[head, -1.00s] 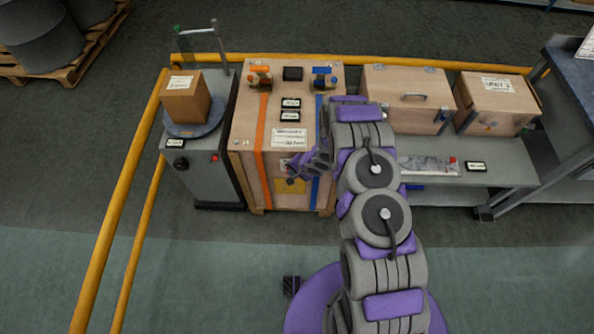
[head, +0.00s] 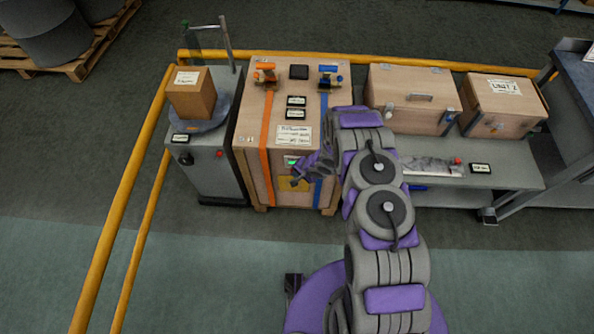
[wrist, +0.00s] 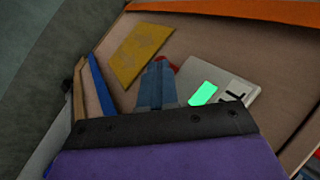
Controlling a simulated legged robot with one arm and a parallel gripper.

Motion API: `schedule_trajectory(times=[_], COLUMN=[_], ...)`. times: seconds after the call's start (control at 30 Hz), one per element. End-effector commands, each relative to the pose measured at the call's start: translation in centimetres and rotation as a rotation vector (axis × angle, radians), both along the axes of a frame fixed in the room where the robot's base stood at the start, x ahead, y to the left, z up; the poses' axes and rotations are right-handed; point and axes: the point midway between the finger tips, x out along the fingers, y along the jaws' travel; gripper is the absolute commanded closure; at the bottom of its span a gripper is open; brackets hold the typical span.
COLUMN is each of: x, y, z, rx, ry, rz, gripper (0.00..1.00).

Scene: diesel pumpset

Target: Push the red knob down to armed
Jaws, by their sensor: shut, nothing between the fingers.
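The red knob (wrist: 174,66) shows only as a small red edge behind my fingertips in the wrist view; the rest is hidden. It is at the side of a light grey plate (wrist: 233,84) with a bright green window (wrist: 203,93) and a partly visible dark-marked label. My gripper (wrist: 158,72) is shut and empty, with its fingertips at the knob; I cannot tell whether they touch it. In the head view, my gripper (head: 297,181) is at the front of the wooden crate (head: 256,165), just below the green window (head: 291,161).
A yellow patch (wrist: 142,51) lies beside the plate on the crate front. Orange (head: 266,140) and blue (head: 321,115) straps run down the crate. A grey cabinet (head: 215,180) stands left; a bench (head: 510,176) with wooden boxes stands right. Yellow rails run behind and left.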

Motion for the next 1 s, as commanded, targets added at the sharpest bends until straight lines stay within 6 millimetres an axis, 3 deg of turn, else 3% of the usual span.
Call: schedule_trajectory(times=[0.27, 0.43, 1.0], x=[-0.2, -0.6, -3.9], y=[0.0, -0.3, -4.4], z=[-0.4, 0.6, 10.0], rx=[-0.003, -0.002, 0.001], ry=[0.007, 0.008, -0.001], rz=[0.003, 0.001, 0.0], gripper=[1.0, 1.0, 1.0])
